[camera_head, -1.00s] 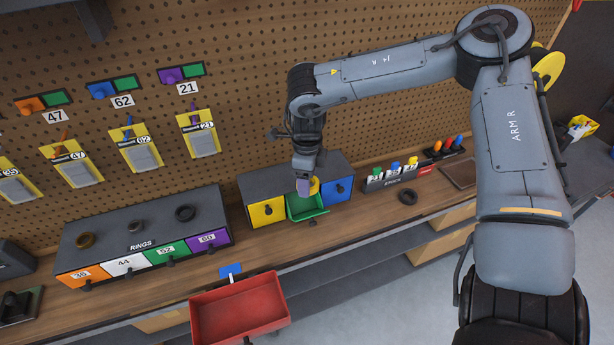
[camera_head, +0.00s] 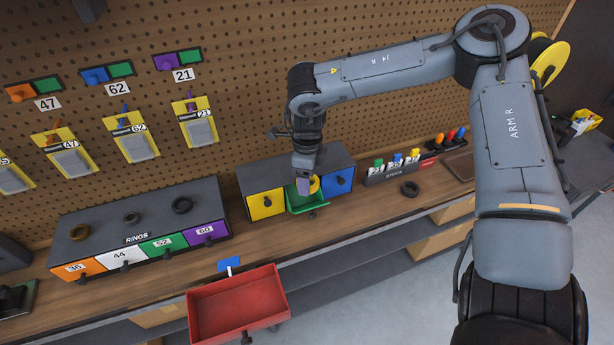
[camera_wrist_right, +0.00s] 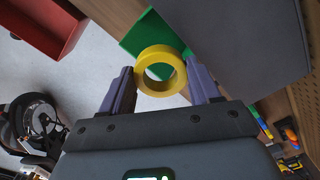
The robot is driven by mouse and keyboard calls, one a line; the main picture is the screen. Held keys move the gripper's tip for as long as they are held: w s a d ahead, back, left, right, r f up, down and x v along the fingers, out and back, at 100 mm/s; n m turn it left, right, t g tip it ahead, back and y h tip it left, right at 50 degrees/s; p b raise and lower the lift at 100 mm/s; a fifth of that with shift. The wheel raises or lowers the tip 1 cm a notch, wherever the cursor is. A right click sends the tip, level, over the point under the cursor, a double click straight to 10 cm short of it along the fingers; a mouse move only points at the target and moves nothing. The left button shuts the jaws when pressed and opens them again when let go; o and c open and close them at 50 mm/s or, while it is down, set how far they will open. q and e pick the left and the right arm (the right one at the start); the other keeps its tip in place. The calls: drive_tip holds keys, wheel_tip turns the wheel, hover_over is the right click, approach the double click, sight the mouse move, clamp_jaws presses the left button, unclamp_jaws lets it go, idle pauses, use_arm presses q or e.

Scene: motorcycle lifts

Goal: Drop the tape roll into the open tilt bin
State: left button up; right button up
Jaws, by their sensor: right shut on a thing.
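My right gripper (camera_head: 304,187) points down at the open green tilt bin (camera_head: 309,206) on the workbench. It is shut on the yellow tape roll (camera_head: 315,184), which shows just beside the fingers. In the right wrist view the tape roll (camera_wrist_right: 160,51) sits between the two purple-grey fingers of the right gripper (camera_wrist_right: 161,75), with its hole facing the camera. The green bin (camera_wrist_right: 145,31) shows behind the roll. The roll appears over the bin's opening; its exact height above it is hard to tell. My left gripper is not in view.
Closed yellow (camera_head: 266,205) and blue (camera_head: 339,183) bins flank the green one. A dark ring (camera_head: 410,188) and a stock rack (camera_head: 396,175) stand to the right. A rings cabinet (camera_head: 140,225) is at left, an open red drawer (camera_head: 238,305) in front, and a pegboard behind.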

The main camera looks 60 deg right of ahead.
drive_tip(key=o, duration=1.1)
drive_tip(key=shift+r, duration=0.1)
wheel_tip(320, 180, up, 11)
drive_tip(key=shift+f+p, duration=0.15)
drive_tip(key=shift+p, duration=0.5)
